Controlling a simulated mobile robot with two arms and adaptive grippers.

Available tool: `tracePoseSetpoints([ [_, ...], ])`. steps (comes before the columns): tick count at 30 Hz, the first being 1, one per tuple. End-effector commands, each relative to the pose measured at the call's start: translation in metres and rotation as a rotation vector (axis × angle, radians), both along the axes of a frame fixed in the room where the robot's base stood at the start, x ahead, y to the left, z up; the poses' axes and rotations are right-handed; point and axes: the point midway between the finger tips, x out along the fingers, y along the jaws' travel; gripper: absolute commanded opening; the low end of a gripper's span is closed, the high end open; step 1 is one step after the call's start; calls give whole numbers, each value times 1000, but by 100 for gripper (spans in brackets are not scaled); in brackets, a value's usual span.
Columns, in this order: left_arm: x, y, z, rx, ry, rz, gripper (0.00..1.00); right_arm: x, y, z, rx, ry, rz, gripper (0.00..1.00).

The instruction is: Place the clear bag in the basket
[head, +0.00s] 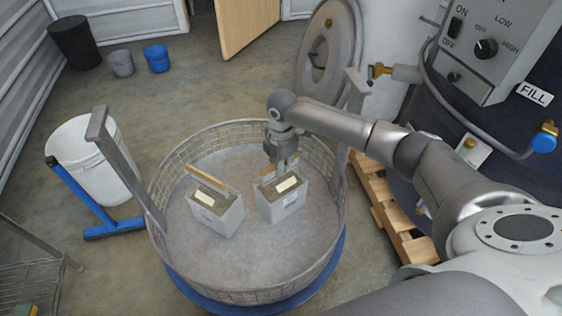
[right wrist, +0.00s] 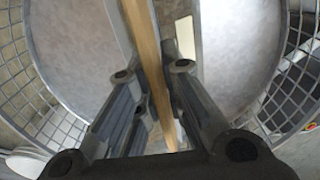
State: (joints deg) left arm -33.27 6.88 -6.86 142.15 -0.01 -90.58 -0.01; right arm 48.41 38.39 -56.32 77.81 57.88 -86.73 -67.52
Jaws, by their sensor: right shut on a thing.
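The round wire-mesh basket (head: 250,290) stands in the middle of the head view, and its rim also shows in the right wrist view (right wrist: 296,75). I cannot tell whether the held bag touches the basket floor. My left gripper is not in view.
A metal post (head: 125,165) rises at the basket's left rim. A wooden pallet (head: 395,220) and the control box (head: 497,50) are to the right. The basket's front floor is clear.

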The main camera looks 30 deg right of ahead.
Motion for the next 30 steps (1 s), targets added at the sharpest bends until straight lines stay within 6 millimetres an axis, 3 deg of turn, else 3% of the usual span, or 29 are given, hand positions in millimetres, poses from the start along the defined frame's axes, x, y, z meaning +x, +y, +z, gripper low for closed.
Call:
tracePoseSetpoints([
  [7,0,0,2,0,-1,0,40,2,0,3,3,-6,-1,0],
  [8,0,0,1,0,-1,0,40,0,0,0,0,0,0,12],
  [13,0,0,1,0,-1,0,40,0,0,-1,1,0,0,31],
  [23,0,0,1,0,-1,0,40,0,0,2,1,-1,0,31],
  [30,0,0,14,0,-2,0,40,0,0,39,2,-4,0,31],
])
